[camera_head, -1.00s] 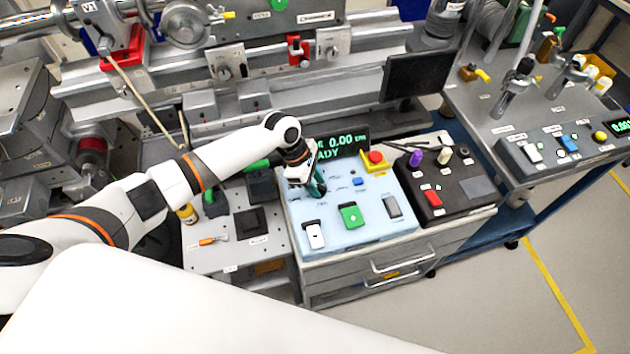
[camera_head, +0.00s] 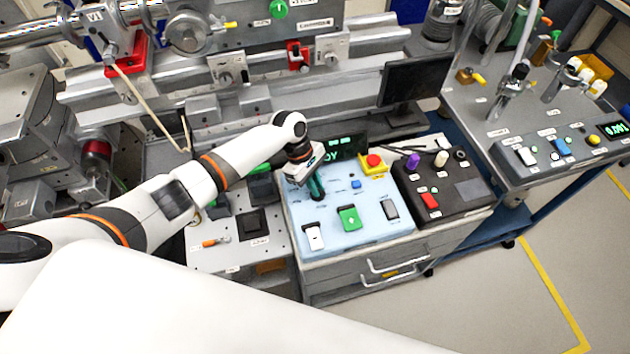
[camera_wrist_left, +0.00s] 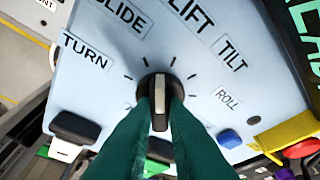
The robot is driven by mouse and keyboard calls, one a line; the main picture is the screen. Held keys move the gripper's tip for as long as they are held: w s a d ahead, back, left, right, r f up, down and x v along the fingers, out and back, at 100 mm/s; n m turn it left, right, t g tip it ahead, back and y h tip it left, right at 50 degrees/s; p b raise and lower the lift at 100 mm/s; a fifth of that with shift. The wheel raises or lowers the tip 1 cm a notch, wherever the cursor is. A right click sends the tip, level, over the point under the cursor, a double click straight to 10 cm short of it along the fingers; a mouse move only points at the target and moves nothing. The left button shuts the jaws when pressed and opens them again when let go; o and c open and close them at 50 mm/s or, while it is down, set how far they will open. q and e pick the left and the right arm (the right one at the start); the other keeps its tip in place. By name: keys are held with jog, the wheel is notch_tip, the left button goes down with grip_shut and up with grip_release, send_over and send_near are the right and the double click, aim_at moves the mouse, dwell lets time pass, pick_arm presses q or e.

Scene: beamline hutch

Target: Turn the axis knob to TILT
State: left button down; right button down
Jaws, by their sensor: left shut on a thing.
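The axis knob (camera_wrist_left: 159,98) is a dark round knob with a pale line across its grip bar, on the pale blue panel (camera_head: 375,230). Its printed labels TURN (camera_wrist_left: 87,50), SLIDE, LIFT, TILT (camera_wrist_left: 232,53) and ROLL (camera_wrist_left: 227,98) fan around it in the left wrist view. The line runs upright in that view, roughly between the SLIDE and LIFT ticks; which end is the pointer is unclear. My left gripper (camera_head: 318,194) has its green fingers shut on the knob, one on each side (camera_wrist_left: 158,112). In the head view the gripper hides the knob. My right gripper is not in view.
On the same panel are a green button (camera_head: 349,218), a white rocker (camera_head: 314,237), a grey rocker (camera_head: 390,208) and a blue button (camera_head: 356,184). A red stop button (camera_head: 374,160) on a yellow box and a lit display (camera_head: 345,147) stand close behind. A black control box (camera_head: 450,205) is to the right.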

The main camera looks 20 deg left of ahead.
pick_arm(q)
jog(key=m+g, duration=0.1)
jog(key=m, duration=0.1)
jog(key=m+g+y, duration=0.1)
jog(key=m, duration=0.2)
jog(key=shift+w+d+m+b, duration=0.1)
jog(key=shift+w+m+b, duration=0.1)
jog(key=shift+m+b, duration=0.15)
jog(key=m+y, duration=0.1)
jog(key=m, duration=0.1)
jog(key=m+y+b, duration=0.1)
jog(key=m, duration=0.2)
jog(key=shift+w+d+m+g, duration=0.1)
jog(key=shift+d+m+g, duration=0.05)
jog(key=shift+m+g, duration=0.25)
jog(key=c, duration=1.4)
grip_release()
jog(key=shift+c, duration=0.2)
jog(key=b+v, duration=0.2)
jog(key=v, duration=1)
jog(key=shift+d, duration=0.15)
